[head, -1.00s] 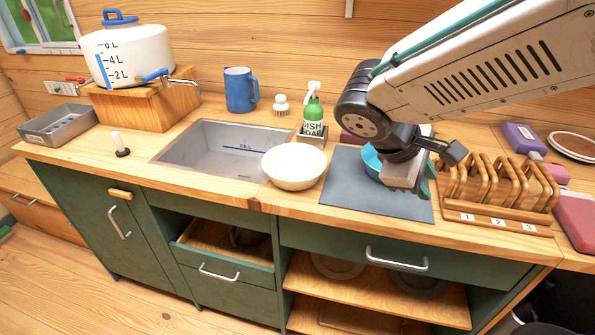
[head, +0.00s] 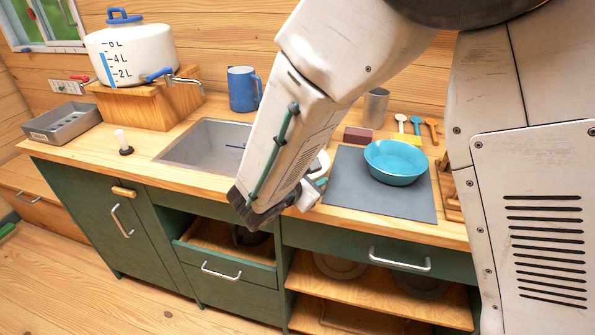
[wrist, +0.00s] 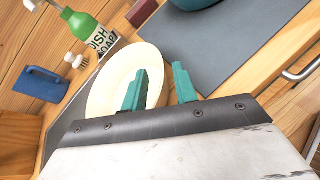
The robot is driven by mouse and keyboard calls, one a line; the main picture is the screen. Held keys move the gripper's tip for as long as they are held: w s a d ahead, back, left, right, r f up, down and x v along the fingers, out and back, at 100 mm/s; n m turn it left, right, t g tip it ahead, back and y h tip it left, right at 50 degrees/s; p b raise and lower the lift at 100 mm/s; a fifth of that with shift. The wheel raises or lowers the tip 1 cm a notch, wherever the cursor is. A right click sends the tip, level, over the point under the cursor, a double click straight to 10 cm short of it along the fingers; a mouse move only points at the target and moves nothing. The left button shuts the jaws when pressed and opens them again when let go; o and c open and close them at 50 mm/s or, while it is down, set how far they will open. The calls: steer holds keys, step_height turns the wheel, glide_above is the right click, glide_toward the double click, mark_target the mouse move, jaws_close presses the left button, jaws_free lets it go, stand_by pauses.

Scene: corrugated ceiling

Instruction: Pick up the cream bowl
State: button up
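The cream bowl (wrist: 112,76) is just beyond my fingers in the wrist view, upright on the counter between the sink and the grey mat. In the head view my arm hides nearly all of it, and only a sliver of its rim (head: 323,160) shows. My gripper (wrist: 158,72) has two teal fingers held apart with nothing gripped. One finger overlaps the bowl in the wrist view and the other lies just outside its right edge. I cannot tell whether either touches it. In the head view the fingers (head: 319,180) are partly hidden by the wrist.
A teal bowl (head: 394,165) stands on the grey mat (head: 350,198). The sink (head: 196,144) is left of the cream bowl. A green soap bottle (wrist: 84,25), a brush (wrist: 74,60) and a blue mug (head: 243,90) stand behind. A drawer (head: 205,238) below is partly open.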

mark_target(321, 174)
steer(key=x, duration=0.3)
steer(key=shift+w+d+f, duration=0.1)
steer(key=shift+d, duration=0.1)
steer(key=shift+c, duration=0.3)
jaws_close()
